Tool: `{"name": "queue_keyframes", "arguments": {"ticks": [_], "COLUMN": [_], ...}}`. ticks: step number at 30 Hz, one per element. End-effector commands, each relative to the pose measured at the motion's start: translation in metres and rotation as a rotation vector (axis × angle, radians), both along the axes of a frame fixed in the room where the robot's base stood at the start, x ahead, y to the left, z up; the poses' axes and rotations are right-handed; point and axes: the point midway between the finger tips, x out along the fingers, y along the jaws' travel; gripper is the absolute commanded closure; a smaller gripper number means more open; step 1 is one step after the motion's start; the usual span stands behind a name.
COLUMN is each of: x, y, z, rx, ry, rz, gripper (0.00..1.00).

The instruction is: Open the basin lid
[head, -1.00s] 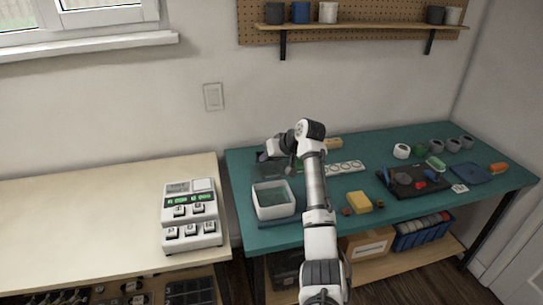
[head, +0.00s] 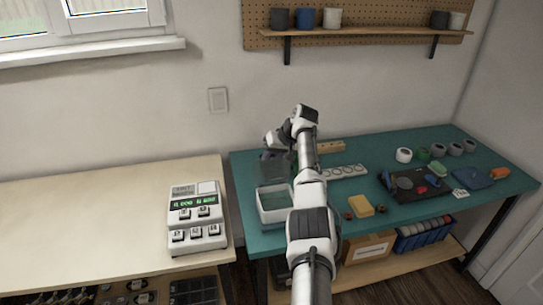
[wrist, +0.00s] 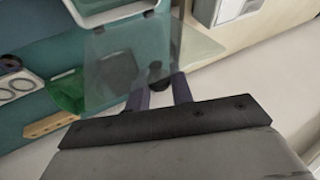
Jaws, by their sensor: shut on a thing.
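The white basin (head: 288,214) with greenish content stands at the left end of the teal bench. Its clear smoky lid (head: 270,168) stands up at the basin's back edge, away from the opening. In the wrist view the lid (wrist: 110,65) is a see-through panel hinged along the rim of the basin (wrist: 122,13). My gripper (wrist: 158,84) is shut on a small dark handle (wrist: 155,70) at the lid's free edge. In the head view my gripper is behind and above the basin, largely hidden by my wrist.
A yellow sponge (head: 361,205), a white strip with rings (head: 342,171) and a dark mat (head: 415,186) with small parts lie to the right. A green item (wrist: 65,92) shows near the lid. The wall is close behind. A keypad device (head: 196,217) stands on the left table.

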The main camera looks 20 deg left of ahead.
Motion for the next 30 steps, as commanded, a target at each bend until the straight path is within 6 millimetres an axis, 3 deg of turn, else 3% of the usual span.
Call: {"name": "queue_keyframes", "arguments": {"ticks": [20,21,24,30], "x": [0.0011,0.0011,0.0012,0.0014], "y": [0.0005,0.0006,0.0007,0.0009], "z": [-0.0030,-0.0031,-0.0025,-0.0014], "rx": [-0.013,-0.013,-0.013,-0.011], "ry": [0.018,0.018,0.017,0.016], "rz": [-0.001,-0.001,0.000,0.000], "gripper": [1.00,0.72,0.60,0.60]}}
